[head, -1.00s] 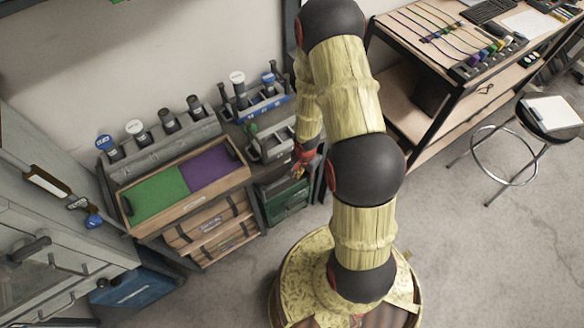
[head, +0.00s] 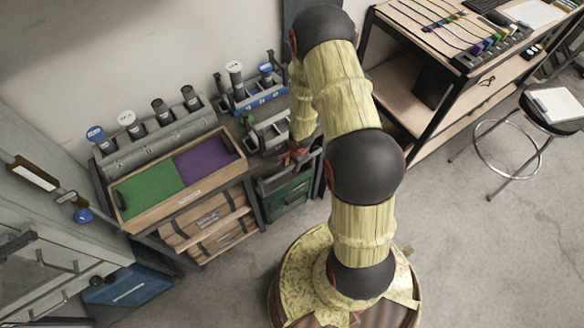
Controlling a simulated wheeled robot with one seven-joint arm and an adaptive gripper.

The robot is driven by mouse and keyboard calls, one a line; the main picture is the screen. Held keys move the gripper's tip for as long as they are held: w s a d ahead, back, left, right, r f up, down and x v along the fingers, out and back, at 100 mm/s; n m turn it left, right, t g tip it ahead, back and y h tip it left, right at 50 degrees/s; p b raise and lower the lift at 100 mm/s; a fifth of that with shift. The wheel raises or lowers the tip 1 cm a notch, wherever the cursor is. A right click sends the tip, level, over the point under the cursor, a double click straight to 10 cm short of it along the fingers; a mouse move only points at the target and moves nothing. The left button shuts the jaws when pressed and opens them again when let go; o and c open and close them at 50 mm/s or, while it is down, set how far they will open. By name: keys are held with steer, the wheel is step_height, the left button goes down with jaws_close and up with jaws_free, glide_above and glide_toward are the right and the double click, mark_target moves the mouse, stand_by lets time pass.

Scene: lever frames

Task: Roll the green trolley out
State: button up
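The green trolley (head: 288,198) is a small dark green box on the floor, under the bench end and right of the wooden drawers. Its dark top edge shows just below my gripper. My gripper (head: 291,160) is at the far end of my arm, small and partly hidden by the wrist, low over the top front of the trolley. I cannot tell whether it touches the trolley, or whether its fingers are open or shut.
A bench with a green and purple tray (head: 128,212) stands left of the trolley, with wooden drawers (head: 218,222) below. A blue bin (head: 128,286) lies lower left. A workbench (head: 425,125) and stool (head: 552,106) stand right.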

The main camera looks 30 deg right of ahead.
steer(key=shift+f, duration=0.25)
steer(key=shift+c, duration=0.5)
steer(key=c, duration=0.4)
jaws_close()
